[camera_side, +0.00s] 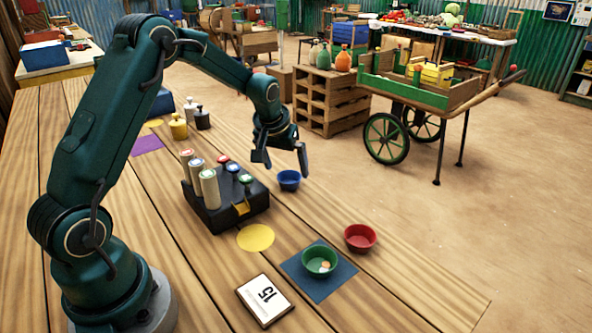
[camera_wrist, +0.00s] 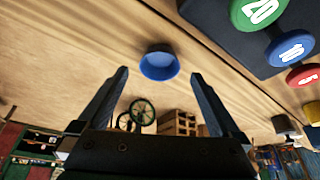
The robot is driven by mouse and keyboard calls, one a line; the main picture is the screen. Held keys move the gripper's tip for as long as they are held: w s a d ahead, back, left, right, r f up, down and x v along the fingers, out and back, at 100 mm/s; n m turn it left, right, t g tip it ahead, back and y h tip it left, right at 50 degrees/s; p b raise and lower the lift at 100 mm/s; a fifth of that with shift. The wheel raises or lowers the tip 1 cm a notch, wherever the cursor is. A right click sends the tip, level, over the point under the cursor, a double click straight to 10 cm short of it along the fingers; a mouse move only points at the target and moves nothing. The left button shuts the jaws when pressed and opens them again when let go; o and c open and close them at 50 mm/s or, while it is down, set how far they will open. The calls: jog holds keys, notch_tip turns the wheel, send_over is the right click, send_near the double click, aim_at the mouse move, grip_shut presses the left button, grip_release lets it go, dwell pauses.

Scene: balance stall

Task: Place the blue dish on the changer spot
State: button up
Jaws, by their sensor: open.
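The blue dish (camera_side: 289,181) stands upright on the wooden table, to the right of the black changer block (camera_side: 225,217) with its several capped tubes. It looks empty. My gripper (camera_side: 283,162) is open and empty just above the dish, pointing down. In the wrist view the blue dish (camera_wrist: 158,66) shows beyond and between the spread fingertips (camera_wrist: 160,75), not touched as far as I can see. A round yellow spot (camera_side: 256,238) lies bare on the table in front of the changer block. Which marking is the changer spot is not labelled.
A green dish (camera_side: 320,259) with small pieces in it stands on a blue square mat (camera_side: 333,284). A red dish (camera_side: 360,238) is beside it. A purple square (camera_side: 147,145) and weights (camera_side: 178,127) are farther back.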

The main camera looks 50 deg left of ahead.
aim_at(288, 174)
jog(key=shift+x, duration=2.05)
jog(key=shift+w, duration=0.1)
jog(key=c, duration=1.5)
